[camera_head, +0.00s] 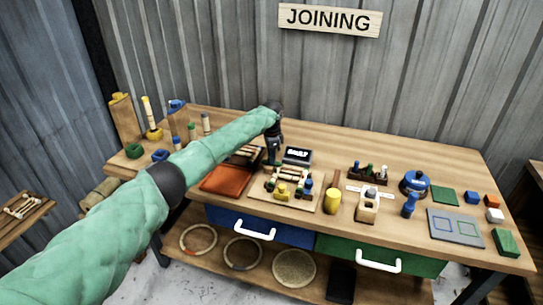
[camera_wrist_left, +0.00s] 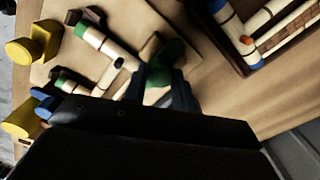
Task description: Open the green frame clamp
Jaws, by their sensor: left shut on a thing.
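My left gripper (camera_head: 273,160) reaches down over the far edge of a light wooden board (camera_head: 304,206). In the left wrist view its fingers (camera_wrist_left: 166,88) are shut on the green frame clamp (camera_wrist_left: 168,58), seen as a dark green rounded piece on a wooden block. Fingers and wrist hide part of the clamp, so I cannot tell whether it is open. Pale rattan pieces (camera_wrist_left: 112,55) with green bands lie beside it on the board. A yellow clamp (camera_wrist_left: 42,38) stands near the board's edge. My right gripper is in neither view.
A orange-brown mat (camera_head: 226,180) lies left of the board. A black sign (camera_head: 297,155) stands behind it. A yellow cylinder (camera_head: 332,201) and a wooden block device (camera_head: 368,205) stand to the right. A dark tray of rattan (camera_wrist_left: 255,42) is close to the gripper.

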